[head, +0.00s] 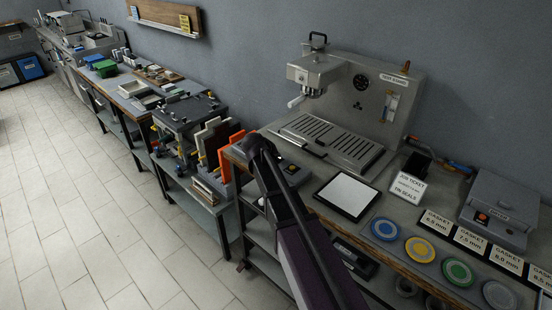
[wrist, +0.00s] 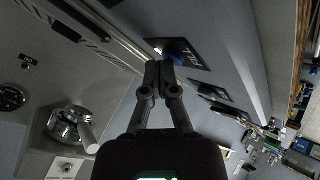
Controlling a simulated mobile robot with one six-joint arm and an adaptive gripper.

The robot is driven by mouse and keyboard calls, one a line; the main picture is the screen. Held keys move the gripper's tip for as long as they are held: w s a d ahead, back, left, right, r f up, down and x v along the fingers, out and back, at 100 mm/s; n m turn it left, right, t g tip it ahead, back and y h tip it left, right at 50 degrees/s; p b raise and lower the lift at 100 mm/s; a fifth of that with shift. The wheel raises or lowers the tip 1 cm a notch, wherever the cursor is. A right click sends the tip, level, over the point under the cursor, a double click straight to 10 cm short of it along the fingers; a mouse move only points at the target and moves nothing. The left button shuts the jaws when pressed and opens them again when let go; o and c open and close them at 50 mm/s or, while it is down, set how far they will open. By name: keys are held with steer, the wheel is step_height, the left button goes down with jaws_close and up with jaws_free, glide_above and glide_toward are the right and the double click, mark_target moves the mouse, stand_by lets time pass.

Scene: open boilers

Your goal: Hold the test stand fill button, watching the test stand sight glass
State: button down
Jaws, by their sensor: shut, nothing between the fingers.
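The test stand (head: 350,85) is a steel machine against the wall at the back of the bench in the head view. Its sight glass (head: 391,107) is a narrow upright tube on the right of its front panel; the level is too small to read. In the wrist view, the blue fill button (wrist: 180,55) sits on a dark plate marked FILL (wrist: 198,58). My gripper (wrist: 160,66) is shut and empty, its tips close beside the button. I cannot tell whether they touch it. In the head view my arm hides the gripper and the button.
A grey control box (head: 291,171) lies beside my arm on the bench. A drip grille (head: 330,140) lies before the stand. A tablet-like panel (head: 346,194), a job ticket (head: 409,187) and coloured gasket discs (head: 420,249) are to the right. The tiled floor (head: 90,220) at left is clear.

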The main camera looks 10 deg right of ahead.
steer(key=shift+r+p, duration=0.75)
steer(key=shift+r, duration=0.1)
steer(key=shift+r+p, duration=2.5)
steer(key=s+f+g, duration=0.1)
steer(key=s, duration=0.3)
steer(key=s+d+f+g+y, duration=0.1)
steer(key=s, duration=0.3)
steer(key=s+d+f+g+y, duration=0.1)
steer(key=s, duration=0.4)
steer(key=shift+f+m, duration=0.35)
steer(key=shift+m, duration=0.05)
steer(key=s+a+f+g+y, duration=0.2)
steer(key=s+g+y, duration=0.1)
steer(key=s, duration=1.2)
steer(key=shift+s+g+y, duration=0.35)
steer(key=shift+g+y, duration=0.05)
steer(key=shift+y, duration=0.2)
